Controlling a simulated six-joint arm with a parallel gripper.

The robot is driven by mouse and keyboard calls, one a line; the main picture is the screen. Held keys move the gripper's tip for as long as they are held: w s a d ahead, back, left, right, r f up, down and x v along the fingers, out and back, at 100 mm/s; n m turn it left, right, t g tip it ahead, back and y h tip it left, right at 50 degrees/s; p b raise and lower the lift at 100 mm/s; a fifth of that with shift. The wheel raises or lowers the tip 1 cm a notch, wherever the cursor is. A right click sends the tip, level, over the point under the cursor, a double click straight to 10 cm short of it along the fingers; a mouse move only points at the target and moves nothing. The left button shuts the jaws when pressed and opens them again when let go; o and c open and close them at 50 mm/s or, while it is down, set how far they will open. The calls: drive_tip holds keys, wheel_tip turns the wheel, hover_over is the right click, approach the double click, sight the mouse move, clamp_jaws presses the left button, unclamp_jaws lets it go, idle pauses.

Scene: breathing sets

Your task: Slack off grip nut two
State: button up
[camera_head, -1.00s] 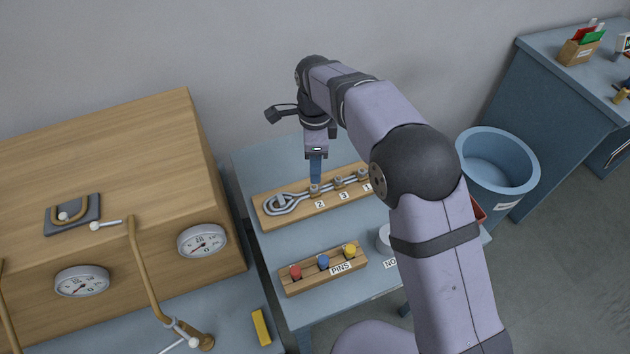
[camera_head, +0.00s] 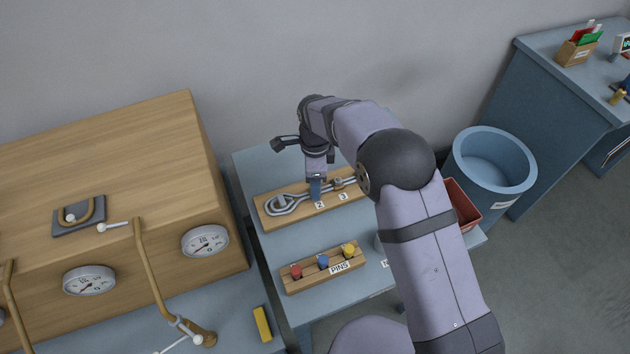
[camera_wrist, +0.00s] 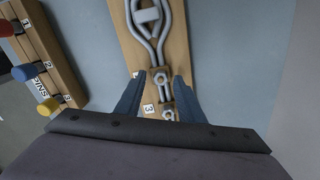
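A looped metal rope fitting (camera_head: 285,205) lies on a wooden board (camera_head: 268,222), with grip nuts along its twin strands. Nut two (camera_wrist: 160,78) is the one nearest the loop; the number 2 label (camera_head: 320,205) is beside it. Another nut (camera_wrist: 168,113) is by the number 3 label (camera_wrist: 148,109). My gripper (camera_wrist: 161,80) is open, with one blue finger on each side of nut two and a gap to it on both sides. In the head view my gripper (camera_head: 316,197) is low over the board and hides nut two.
A wooden PINS block (camera_head: 325,268) with red, blue and yellow pins stands in front of the board. A red bin (camera_head: 462,204) and a blue tub (camera_head: 490,165) are to the right. A wooden cabinet (camera_head: 110,150) with gauges is at left. My arm hides the board's right end.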

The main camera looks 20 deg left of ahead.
clamp_jaws()
